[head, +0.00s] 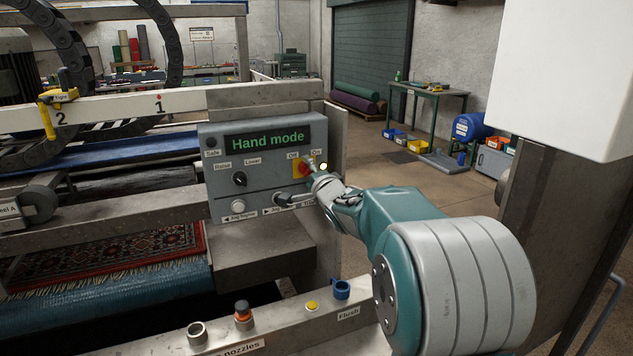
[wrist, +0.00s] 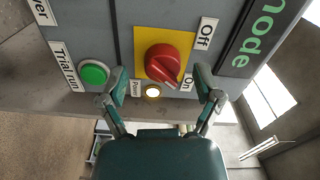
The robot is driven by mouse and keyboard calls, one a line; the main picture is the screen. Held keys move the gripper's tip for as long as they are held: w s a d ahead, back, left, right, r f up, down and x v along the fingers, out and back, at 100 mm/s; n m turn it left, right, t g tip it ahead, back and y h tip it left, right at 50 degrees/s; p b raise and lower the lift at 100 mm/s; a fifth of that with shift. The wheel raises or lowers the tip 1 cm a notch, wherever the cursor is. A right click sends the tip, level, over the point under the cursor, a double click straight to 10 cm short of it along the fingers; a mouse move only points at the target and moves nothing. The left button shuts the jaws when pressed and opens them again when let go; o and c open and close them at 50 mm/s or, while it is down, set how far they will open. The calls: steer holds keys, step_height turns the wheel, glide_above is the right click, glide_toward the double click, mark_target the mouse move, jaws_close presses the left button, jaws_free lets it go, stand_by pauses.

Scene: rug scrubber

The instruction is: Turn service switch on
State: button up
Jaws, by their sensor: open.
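The service switch is a red rotary knob (wrist: 165,60) on a yellow plate (wrist: 149,34), between an Off label (wrist: 207,33) and an On label (wrist: 187,79). Its raised grip slants toward the On label. The switch sits on the grey control panel (head: 225,150) at centre in the head view. My gripper (wrist: 160,76) is open, with its two fingertips apart on either side of the knob's lower part; whether they touch it is unclear. In the head view my gripper (head: 311,174) is at the switch and partly hides it. The power lamp (wrist: 152,91) beside the knob glows.
The panel display (head: 268,138) reads "Hand mode". A green Trial run button (wrist: 94,73) lies left of the switch in the wrist view. A Raise/Lower knob (head: 239,179) is also on the panel. Open floor (head: 440,190) lies right of the machine.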

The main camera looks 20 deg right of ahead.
steer(key=s, duration=1.1)
steer(key=shift+f, duration=0.1)
steer(key=s+a+f+n+g, duration=0.3)
steer(key=s+a+n+g, duration=0.1)
steer(key=s, duration=0.6)
steer(key=s+a+f+n+g, duration=0.4)
steer(key=s+a+n, duration=0.1)
steer(key=s, duration=0.4)
steer(key=s+a+f+n+g, duration=0.4)
steer(key=s+n, duration=0.3)
steer(key=s, duration=0.3)
steer(key=shift+s+a, duration=0.25)
steer(key=shift+s, duration=0.05)
